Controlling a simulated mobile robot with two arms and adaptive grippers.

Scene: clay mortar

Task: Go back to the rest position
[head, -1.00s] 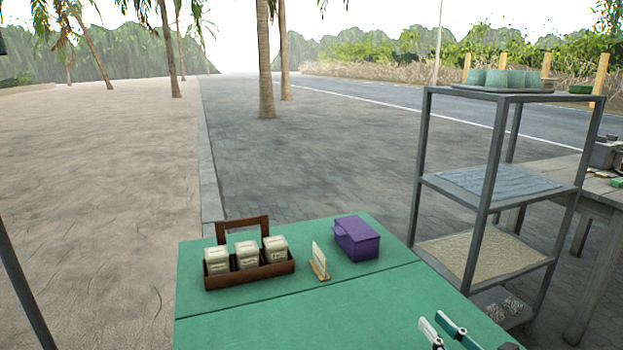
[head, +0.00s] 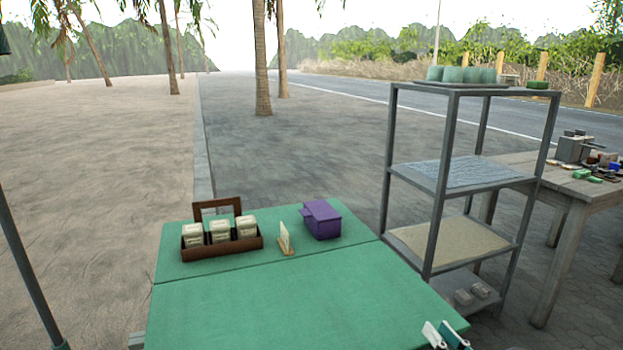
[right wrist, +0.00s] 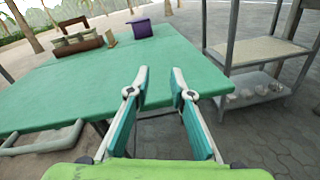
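My right gripper (head: 446,336) shows at the bottom edge of the head view, by the right side of the green table (head: 250,300). In the right wrist view my right gripper (right wrist: 159,84) has its two fingers apart with nothing between them. It is in front of the table's near right edge. My left gripper is not in either current view.
A brown wooden caddy (head: 222,249) with white packets, a small upright card (head: 285,239) and a purple box (head: 321,220) stand at the table's back. A metal shelf rack (head: 447,180) stands right of the table, with a wooden table (head: 560,200) beyond. The table's front is bare.

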